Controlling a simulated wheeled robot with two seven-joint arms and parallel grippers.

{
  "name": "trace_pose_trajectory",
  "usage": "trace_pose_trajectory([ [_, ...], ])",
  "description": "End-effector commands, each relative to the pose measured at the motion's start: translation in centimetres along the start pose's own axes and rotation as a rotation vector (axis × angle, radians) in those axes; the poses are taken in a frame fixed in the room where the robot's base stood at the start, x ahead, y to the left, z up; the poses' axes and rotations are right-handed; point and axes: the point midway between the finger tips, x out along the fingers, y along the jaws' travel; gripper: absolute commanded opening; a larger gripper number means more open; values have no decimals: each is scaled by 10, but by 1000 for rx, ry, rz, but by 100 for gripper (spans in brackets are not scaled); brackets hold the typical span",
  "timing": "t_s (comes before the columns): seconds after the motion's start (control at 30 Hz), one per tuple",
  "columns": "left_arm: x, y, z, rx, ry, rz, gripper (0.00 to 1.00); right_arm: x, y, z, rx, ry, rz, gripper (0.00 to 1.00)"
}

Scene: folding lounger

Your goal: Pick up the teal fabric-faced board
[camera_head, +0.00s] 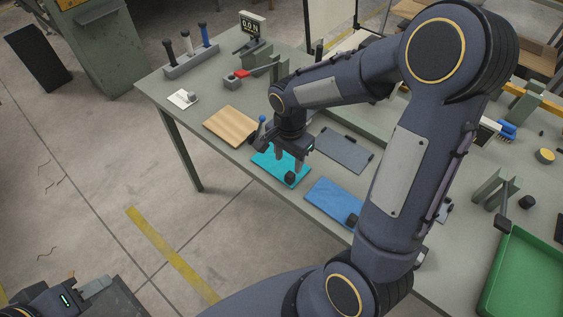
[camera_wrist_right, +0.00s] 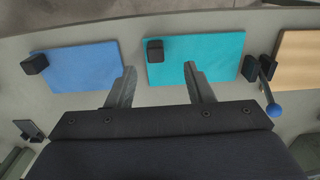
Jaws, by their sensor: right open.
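The teal board (camera_head: 268,162) lies flat near the front edge of the table, between a wooden board and a blue board. In the right wrist view the teal board (camera_wrist_right: 195,58) has a small black block (camera_wrist_right: 155,50) at one corner. My right gripper (camera_head: 287,160) is above the teal board, pointing down.
The wooden board (camera_head: 231,125) lies to the left and the blue board (camera_head: 333,200) to the right. A dark grey board (camera_head: 343,151) lies behind. A blue-ball lever (camera_wrist_right: 275,108) stands close beside the teal board. A green tray (camera_head: 525,275) is at the far right.

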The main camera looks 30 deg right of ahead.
Motion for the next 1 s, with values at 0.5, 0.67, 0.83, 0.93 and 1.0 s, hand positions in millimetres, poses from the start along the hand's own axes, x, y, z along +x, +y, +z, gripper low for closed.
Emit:
trace_pose_trajectory([
  [0.5, -10, 4, -5, 0, 0, 0, 36, 67, 6, 2, 2, -2, 4, 47],
  [0.67, -10, 4, -5, 0, 0, 0, 36, 73, 5, 2, 3, -1, 0, 47],
  [0.83, -10, 4, -5, 0, 0, 0, 36, 73, 5, 2, 3, -1, 0, 46],
  [0.93, -10, 4, -5, 0, 0, 0, 36, 73, 5, 2, 3, -1, 0, 33],
  [1.0, -10, 4, -5, 0, 0, 0, 36, 73, 5, 2, 3, -1, 0, 24],
])
